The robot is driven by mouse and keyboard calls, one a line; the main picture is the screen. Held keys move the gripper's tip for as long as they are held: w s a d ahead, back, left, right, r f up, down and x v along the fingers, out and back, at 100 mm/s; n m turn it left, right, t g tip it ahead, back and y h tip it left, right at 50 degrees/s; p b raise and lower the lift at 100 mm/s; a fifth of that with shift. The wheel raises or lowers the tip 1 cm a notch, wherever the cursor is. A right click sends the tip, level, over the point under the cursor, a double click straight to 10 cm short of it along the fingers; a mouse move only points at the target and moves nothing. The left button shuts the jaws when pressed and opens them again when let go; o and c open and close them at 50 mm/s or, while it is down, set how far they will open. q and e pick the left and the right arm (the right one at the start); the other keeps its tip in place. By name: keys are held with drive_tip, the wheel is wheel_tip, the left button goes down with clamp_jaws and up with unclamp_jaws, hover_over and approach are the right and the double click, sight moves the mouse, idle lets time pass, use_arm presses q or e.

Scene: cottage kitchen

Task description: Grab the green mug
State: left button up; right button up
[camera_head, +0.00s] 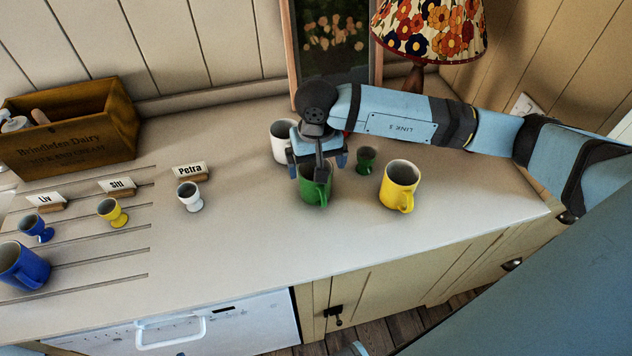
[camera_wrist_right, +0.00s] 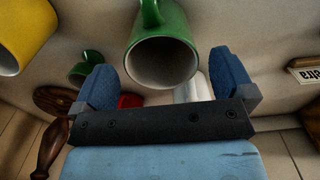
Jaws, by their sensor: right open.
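The green mug (camera_head: 314,192) stands upright on the counter, its handle toward the front edge. My right gripper (camera_head: 318,161) is over it, reaching in from the right, and hides part of its rim. In the right wrist view the green mug (camera_wrist_right: 162,62) lies ahead of my right gripper (camera_wrist_right: 162,82), whose blue fingers are apart with nothing between them. The mug's rim is close to the fingers; I cannot tell whether they touch it. My left gripper is not in view.
A yellow mug (camera_head: 400,185) stands just right of the green mug. A white mug (camera_head: 283,139) and a small green egg cup (camera_head: 366,160) stand close behind. A lamp (camera_head: 428,32) is at the back. A white egg cup (camera_head: 189,196) stands left, with clear counter between.

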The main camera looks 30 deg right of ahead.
drive_tip(key=shift+w+f+p, duration=0.1)
drive_tip(key=shift+f+p, duration=0.5)
drive_tip(key=shift+f, duration=1.7)
drive_tip(key=shift+c, duration=0.2)
drive_tip(key=c, duration=0.9)
drive_tip(key=shift+r, duration=0.15)
